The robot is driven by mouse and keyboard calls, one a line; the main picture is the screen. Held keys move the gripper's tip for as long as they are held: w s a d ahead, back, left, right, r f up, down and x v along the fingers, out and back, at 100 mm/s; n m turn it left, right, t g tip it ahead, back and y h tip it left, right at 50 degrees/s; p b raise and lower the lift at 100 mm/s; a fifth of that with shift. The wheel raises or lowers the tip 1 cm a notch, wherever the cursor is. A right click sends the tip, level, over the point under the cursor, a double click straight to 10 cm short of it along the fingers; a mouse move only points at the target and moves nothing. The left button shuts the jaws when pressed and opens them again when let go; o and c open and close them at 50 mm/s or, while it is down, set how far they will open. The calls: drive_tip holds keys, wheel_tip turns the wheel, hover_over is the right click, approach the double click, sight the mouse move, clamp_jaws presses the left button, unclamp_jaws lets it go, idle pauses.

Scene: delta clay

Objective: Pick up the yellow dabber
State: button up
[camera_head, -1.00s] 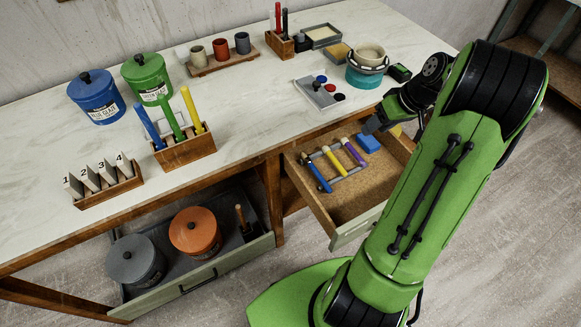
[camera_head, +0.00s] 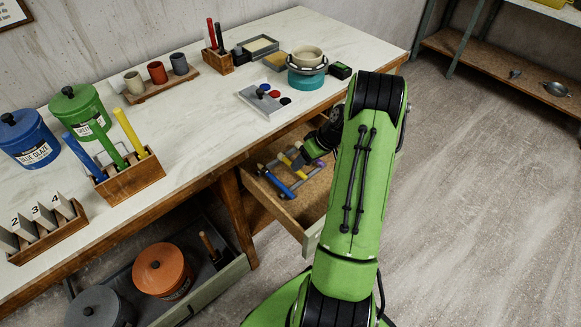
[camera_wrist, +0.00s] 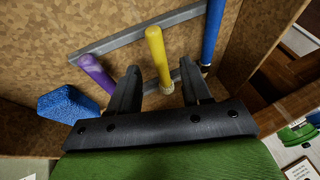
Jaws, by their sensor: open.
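The yellow dabber (camera_wrist: 157,53) lies in the open drawer, across a grey rack, in the wrist view. Its pale end (camera_wrist: 167,88) is between the two fingers of my gripper (camera_wrist: 162,86). My gripper is open, with a gap showing on each side of the dabber. In the head view the yellow dabber (camera_head: 287,161) is partly hidden, and my gripper (camera_head: 303,160) is over the drawer beside it. A purple dabber (camera_wrist: 97,73) lies to its left and a blue dabber (camera_wrist: 212,30) to its right in the wrist view.
A blue block (camera_wrist: 68,104) lies left of the purple dabber in the wrist view. The drawer (camera_head: 313,205) has low walls around my gripper. The worktop edge is close behind it. A teal pot (camera_head: 306,79) stands on the table above.

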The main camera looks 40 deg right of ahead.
drive_tip(key=x, duration=0.3)
drive_tip(key=shift+s, duration=0.1)
drive_tip(key=shift+d+r, duration=0.1)
drive_tip(key=shift+r, duration=0.05)
drive_tip(key=shift+c, duration=0.3)
clamp_jaws()
